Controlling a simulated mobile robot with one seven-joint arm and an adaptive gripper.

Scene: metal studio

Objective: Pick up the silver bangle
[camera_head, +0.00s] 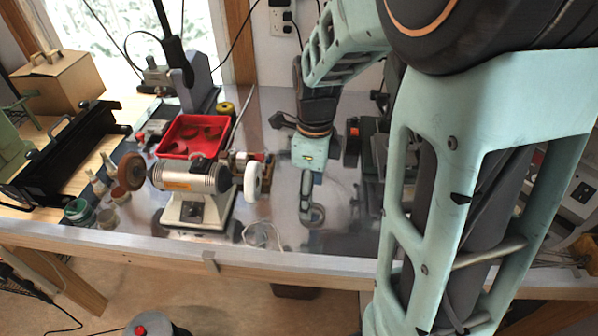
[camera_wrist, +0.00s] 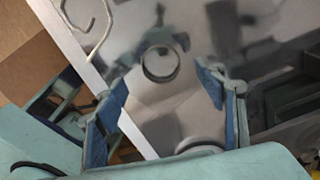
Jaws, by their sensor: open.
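The silver bangle (camera_head: 319,218) lies on the shiny metal bench top, near the bench's front edge in the head view. It shows as a round band (camera_wrist: 160,78) in the wrist view, a little beyond my fingertips and roughly between their lines. My gripper (camera_head: 306,205) points down at the bench right by the bangle. In the wrist view my gripper (camera_wrist: 163,84) is open, with its blue-padded fingers spread and nothing held between them. A second curved, ring-like shape shows near the palm, partly hidden; I cannot tell what it is.
A bench grinder (camera_head: 195,190) with a white wheel stands left of my gripper, and a red tray (camera_head: 193,137) is behind it. A loose pale wire (camera_head: 262,236) lies left of the bangle and shows in the wrist view (camera_wrist: 101,38). Dark machinery stands to the right.

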